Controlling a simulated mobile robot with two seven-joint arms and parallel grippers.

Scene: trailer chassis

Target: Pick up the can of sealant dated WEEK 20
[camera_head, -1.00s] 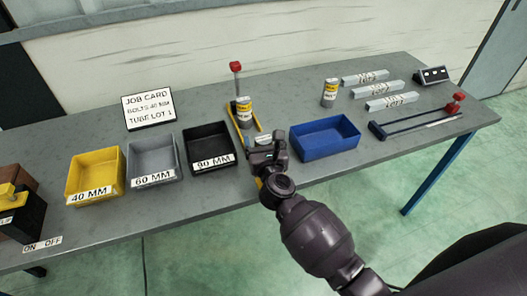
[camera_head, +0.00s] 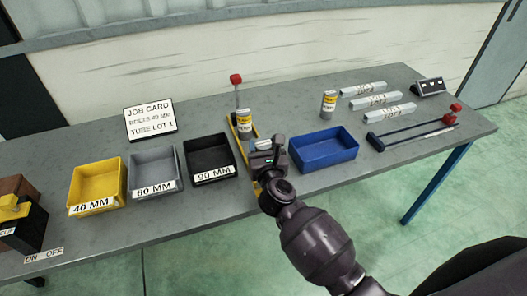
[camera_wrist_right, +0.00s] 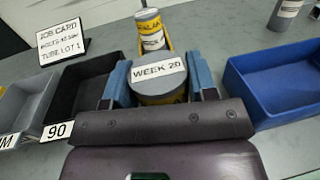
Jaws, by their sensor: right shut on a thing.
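The can labelled WEEK 20 (camera_wrist_right: 160,78) is grey-topped with a yellow band. In the right wrist view it sits between the two blue fingers of my right gripper (camera_wrist_right: 160,88), which is shut on it. In the head view my right gripper (camera_head: 264,152) is at the bench's front middle and mostly hides this can. I cannot tell whether its base touches the bench. A second can (camera_head: 245,124) stands upright just behind it, also in the right wrist view (camera_wrist_right: 151,32). A third can (camera_head: 328,104) stands farther right. My left gripper is not in view.
A black 90 MM bin (camera_head: 210,173) is close on the left, beside the grey 60 MM bin (camera_head: 153,187) and yellow 40 MM bin (camera_head: 93,206). A blue bin (camera_head: 323,158) is close on the right. A red-topped post (camera_head: 236,80) and yellow strips (camera_head: 234,128) are behind.

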